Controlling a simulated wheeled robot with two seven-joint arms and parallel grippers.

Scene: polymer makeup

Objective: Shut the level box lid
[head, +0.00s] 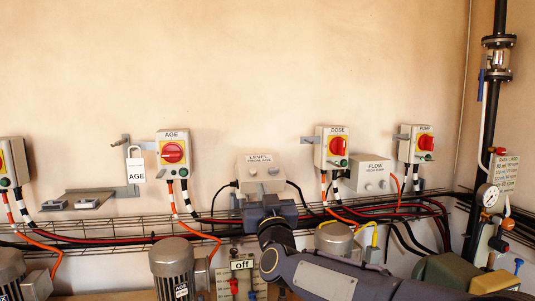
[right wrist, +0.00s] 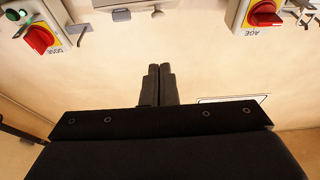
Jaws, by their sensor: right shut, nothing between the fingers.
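The level box (head: 262,178) is a pale grey box on the wall, left of centre in the head view. A pale edge and grey fittings show at the top there. My left gripper is not in view.
The AGE switch (head: 173,153) is left of the box; the DOSE switch (head: 332,149) and FLOW box (head: 370,178) are right. A wire cable tray (head: 110,226) with cables runs below. Grey motors (head: 172,262) and an "off" sign (head: 242,265) stand lower. The wall above is clear.

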